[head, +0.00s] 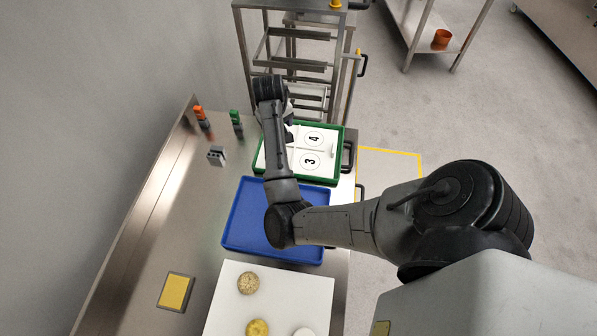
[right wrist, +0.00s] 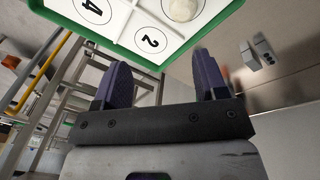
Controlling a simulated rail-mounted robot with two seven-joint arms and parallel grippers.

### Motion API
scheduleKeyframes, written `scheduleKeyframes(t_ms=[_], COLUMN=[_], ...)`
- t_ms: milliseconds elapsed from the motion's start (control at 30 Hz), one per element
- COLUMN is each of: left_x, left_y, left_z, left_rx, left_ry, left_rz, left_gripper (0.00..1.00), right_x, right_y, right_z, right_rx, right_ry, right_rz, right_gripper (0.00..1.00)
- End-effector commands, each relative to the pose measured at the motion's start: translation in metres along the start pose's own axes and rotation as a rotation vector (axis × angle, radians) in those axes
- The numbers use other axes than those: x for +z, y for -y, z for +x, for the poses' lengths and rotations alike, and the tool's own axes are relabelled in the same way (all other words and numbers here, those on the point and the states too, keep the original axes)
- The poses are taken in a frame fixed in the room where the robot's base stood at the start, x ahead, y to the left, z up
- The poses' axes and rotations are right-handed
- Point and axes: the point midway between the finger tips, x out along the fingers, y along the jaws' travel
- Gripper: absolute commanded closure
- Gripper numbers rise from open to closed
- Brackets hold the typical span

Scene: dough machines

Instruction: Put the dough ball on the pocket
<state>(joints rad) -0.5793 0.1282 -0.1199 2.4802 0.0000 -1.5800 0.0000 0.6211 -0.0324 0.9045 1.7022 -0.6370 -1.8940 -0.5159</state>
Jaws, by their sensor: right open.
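The green-rimmed tray (head: 259,160) holds a white insert with numbered circles. In the head view circles 4 (head: 314,138) and 3 (head: 310,161) show. The arm hides the tray's left part. In the right wrist view circles 4 (right wrist: 92,8) and 2 (right wrist: 150,40) show. A pale dough ball (right wrist: 183,9) lies in the compartment beside circle 2, cut by the top edge; no number shows under it. My right gripper (right wrist: 160,72) is open, with nothing between its fingers, apart from the ball. In the head view its fingers are hidden by the arm. My left gripper is not in view.
A blue tray (head: 238,215) lies nearer, partly under my right arm. A white board (head: 275,300) carries round dough-like pieces. A yellow pad (head: 175,291), a grey block (head: 217,156) and orange (head: 199,113) and green (head: 235,117) items stand left. A metal rack (head: 243,40) is beyond.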

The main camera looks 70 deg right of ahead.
Motion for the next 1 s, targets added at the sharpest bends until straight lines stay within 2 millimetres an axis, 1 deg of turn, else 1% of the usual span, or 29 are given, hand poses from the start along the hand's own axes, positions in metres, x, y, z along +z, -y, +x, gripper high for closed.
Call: scheduleKeyframes(t_ms=[33,67,167,267,333,367,400,467,500,567,600,667,700,800,833,900,1000], left_x=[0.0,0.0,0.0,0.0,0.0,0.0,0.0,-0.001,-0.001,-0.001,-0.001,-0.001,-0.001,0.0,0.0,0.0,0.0], left_y=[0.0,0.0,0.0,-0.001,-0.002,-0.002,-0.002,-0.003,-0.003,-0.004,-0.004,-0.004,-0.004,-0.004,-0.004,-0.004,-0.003], left_z=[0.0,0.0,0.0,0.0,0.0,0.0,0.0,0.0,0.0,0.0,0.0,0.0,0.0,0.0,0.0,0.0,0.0], left_rx=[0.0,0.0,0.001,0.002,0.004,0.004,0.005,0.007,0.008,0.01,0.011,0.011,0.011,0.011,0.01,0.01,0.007], left_ry=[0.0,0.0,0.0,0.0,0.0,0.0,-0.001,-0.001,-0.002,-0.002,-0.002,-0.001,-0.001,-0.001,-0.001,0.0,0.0], left_rz=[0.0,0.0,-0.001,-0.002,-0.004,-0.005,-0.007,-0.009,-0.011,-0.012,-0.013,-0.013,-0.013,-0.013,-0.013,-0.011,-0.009], left_gripper=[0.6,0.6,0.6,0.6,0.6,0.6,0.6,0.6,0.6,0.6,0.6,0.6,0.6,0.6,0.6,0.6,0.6], right_x=[0.01,0.015,0.034,0.06,0.085,0.097,0.115,0.144,0.165,0.197,0.218,0.249,0.267,0.306,0.316,0.333,0.346], right_y=[-0.007,-0.008,-0.003,0.015,0.033,0.042,0.054,0.072,0.084,0.1,0.11,0.122,0.129,0.141,0.144,0.149,0.152], right_z=[0.005,0.006,0.01,0.015,0.021,0.023,0.027,0.032,0.035,0.038,0.039,0.039,0.039,0.035,0.034,0.032,0.029], right_rx=[0.061,0.094,0.181,0.222,0.223,0.215,0.199,0.162,0.13,0.076,0.038,-0.02,-0.057,-0.138,-0.159,-0.196,-0.227], right_ry=[-0.031,-0.058,-0.153,-0.239,-0.289,-0.308,-0.326,-0.348,-0.355,-0.358,-0.356,-0.346,-0.338,-0.313,-0.307,-0.294,-0.282], right_rz=[-0.015,-0.029,-0.098,-0.195,-0.276,-0.311,-0.36,-0.431,-0.475,-0.535,-0.57,-0.614,-0.638,-0.68,-0.688,-0.703,-0.714], right_gripper=[0.34,0.34,0.34,0.34,0.34,0.34,0.34,0.34,0.34,0.34,0.34,0.34,0.34,0.34,0.34,0.34,0.34])
